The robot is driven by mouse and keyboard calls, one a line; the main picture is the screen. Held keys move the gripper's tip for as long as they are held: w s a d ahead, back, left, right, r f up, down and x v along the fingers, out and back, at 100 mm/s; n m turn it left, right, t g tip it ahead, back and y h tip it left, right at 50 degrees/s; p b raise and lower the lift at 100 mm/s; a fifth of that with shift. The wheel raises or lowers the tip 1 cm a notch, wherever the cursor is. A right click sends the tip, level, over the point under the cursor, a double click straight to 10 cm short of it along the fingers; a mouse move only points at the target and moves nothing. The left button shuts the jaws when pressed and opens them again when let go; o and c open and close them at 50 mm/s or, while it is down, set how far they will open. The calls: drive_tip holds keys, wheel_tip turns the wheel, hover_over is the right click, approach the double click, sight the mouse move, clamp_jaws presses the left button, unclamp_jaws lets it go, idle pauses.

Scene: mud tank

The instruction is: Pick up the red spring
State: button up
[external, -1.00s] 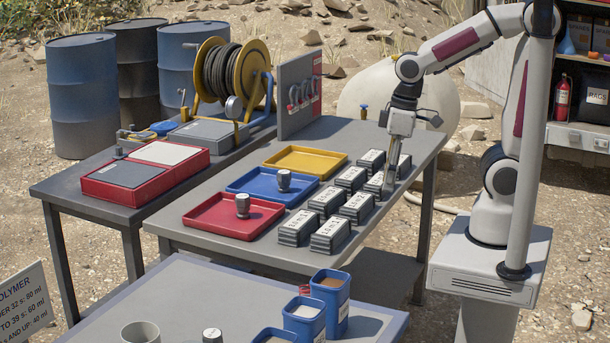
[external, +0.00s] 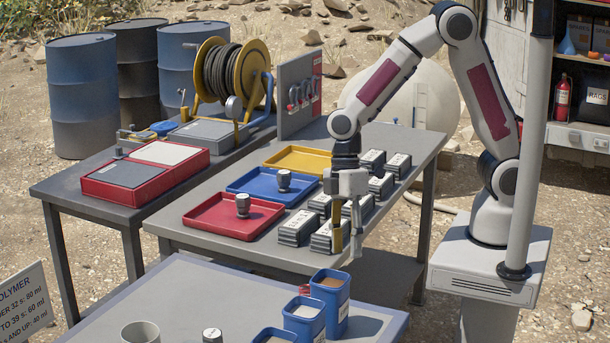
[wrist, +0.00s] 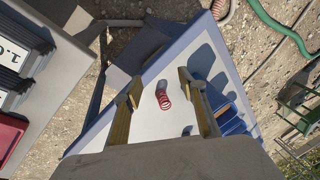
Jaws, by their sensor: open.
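The red spring (wrist: 163,101) lies on the pale top of the front table in the wrist view, between the two fingers in the picture. In the external view a small red bit of the spring (external: 305,289) shows behind the blue cups. My gripper (external: 346,246) points down near the front edge of the middle table, above and behind the blue cups. In the wrist view my gripper (wrist: 160,80) has its fingers spread apart with nothing between the tips. It is above the spring and apart from it.
Blue cups (external: 303,320) stand close to the spring on the front table (external: 190,290). A grey beaker (external: 140,333) and a small metal weight (external: 212,336) stand further left. Labelled blocks (external: 296,228) and a red tray (external: 214,226) are on the middle table.

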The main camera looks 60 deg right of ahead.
sight(308, 292)
drive_tip(key=a+f+n, duration=0.1)
drive_tip(key=w+a+f+n, duration=0.1)
drive_tip(key=a+f, duration=0.1)
drive_tip(key=a, duration=0.1)
drive_tip(key=shift+w+a+n+y, duration=0.1)
drive_tip(key=shift+w+n+y, duration=0.2)
drive_tip(key=shift+n, duration=0.1)
drive_tip(key=shift+w+a+r+n+t+y, duration=0.2)
drive_tip(key=shift+w+a+n, duration=0.4)
drive_tip(key=shift+n, duration=0.3)
drive_tip(key=shift+w+a+r+n+t+y, duration=0.1)
drive_tip(key=shift+w+a+n+y, duration=0.1)
drive_tip(key=shift+w+a+n, duration=0.55)
drive_tip(key=shift+w+a+r+n+t+y, duration=0.1)
drive_tip(key=shift+w+a+n+y, duration=0.2)
drive_tip(key=shift+n, duration=0.75)
drive_tip(key=shift+w, duration=0.1)
drive_tip(key=shift+x, duration=1.3)
